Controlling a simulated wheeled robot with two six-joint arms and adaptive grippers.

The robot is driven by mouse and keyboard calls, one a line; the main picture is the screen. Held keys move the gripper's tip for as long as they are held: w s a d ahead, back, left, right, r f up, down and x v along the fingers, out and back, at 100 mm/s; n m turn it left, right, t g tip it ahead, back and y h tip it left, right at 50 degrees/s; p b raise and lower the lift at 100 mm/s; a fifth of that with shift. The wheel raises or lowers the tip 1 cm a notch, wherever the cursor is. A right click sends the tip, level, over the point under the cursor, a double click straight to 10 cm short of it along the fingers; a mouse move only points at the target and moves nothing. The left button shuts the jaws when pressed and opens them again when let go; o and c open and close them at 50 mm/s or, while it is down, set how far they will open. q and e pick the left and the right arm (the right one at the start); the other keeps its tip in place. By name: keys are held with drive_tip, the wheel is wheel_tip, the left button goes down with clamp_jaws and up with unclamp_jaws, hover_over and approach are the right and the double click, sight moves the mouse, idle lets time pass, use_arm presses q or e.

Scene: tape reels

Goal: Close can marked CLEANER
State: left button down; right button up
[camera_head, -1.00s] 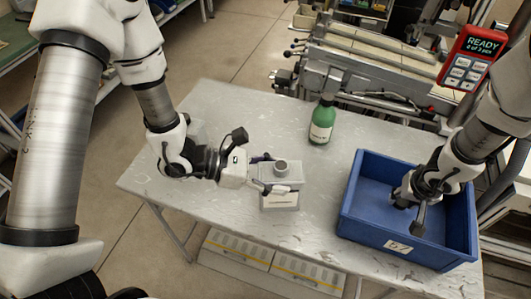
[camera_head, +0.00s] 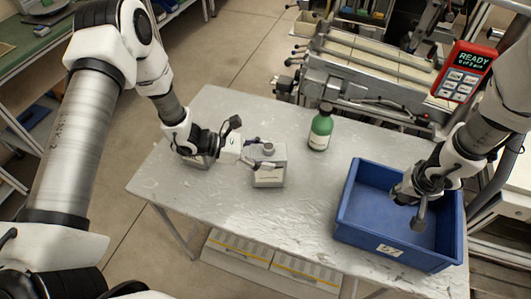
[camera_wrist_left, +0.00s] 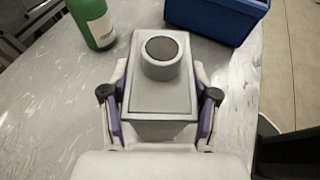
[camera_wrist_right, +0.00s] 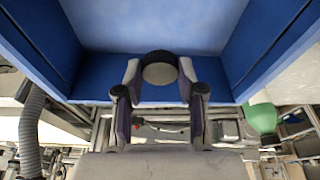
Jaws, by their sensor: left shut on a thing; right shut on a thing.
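A grey rectangular can (camera_head: 269,177) with a pale label, too small to read, stands upright over the table. My left gripper (camera_head: 258,163) is shut on its sides. In the left wrist view the can (camera_wrist_left: 160,98) sits between both fingers, with a round neck (camera_wrist_left: 162,58) that looks dark on top; I cannot tell if that is an opening. My right gripper (camera_wrist_right: 160,88) is shut on a round dark-rimmed cap (camera_wrist_right: 160,69) with a pale face. In the head view the right gripper (camera_head: 412,202) is over the blue crate; the cap is hard to make out there.
A green bottle (camera_head: 320,130) with a dark cap stands at the back of the grey table (camera_head: 215,215). A blue crate (camera_head: 390,250) is at the right. The table's front middle is clear.

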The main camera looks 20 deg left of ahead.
use_arm(q)
drive_tip(key=shift+w+f, duration=0.1)
drive_tip(key=shift+f, duration=0.45)
use_arm(e)
drive_tip(key=shift+w+r, duration=0.1)
drive_tip(key=shift+r, duration=0.15)
use_arm(q)
drive_tip(key=shift+f+b, duration=0.2)
drive_tip(key=shift+b, duration=0.15)
use_arm(e)
drive_tip(key=shift+f, duration=0.3)
use_arm(q)
drive_tip(key=shift+c, duration=1.4)
unclamp_jaws()
use_arm(e)
drive_tip(key=shift+r, duration=0.1)
use_arm(q)
drive_tip(key=shift+r, duration=0.15)
use_arm(e)
drive_tip(key=shift+r, duration=0.1)
